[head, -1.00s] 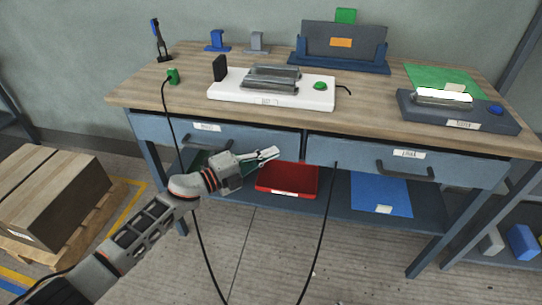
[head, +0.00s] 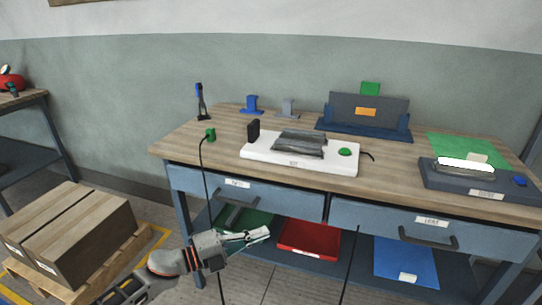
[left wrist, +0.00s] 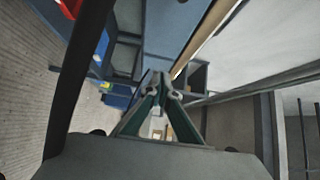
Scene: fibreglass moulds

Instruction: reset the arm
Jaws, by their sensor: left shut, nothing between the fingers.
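My left gripper (head: 257,236) is in front of the workbench in the head view, below the left drawer (head: 240,190) and in front of the lower shelf. Its fingers are together with nothing between them. The left wrist view also shows the shut fingers (left wrist: 160,80), pointing away from the camera over blue and grey furniture. My left arm comes in from the bottom left. My right gripper is in neither view.
The wooden workbench (head: 215,158) carries a white fixture (head: 260,152), a dark fixture (head: 450,178) and a blue rack (head: 350,133). A red tray (head: 308,240) lies on the shelf. Boxes on a pallet (head: 75,230) stand at left. A black cable (head: 206,180) hangs near the gripper.

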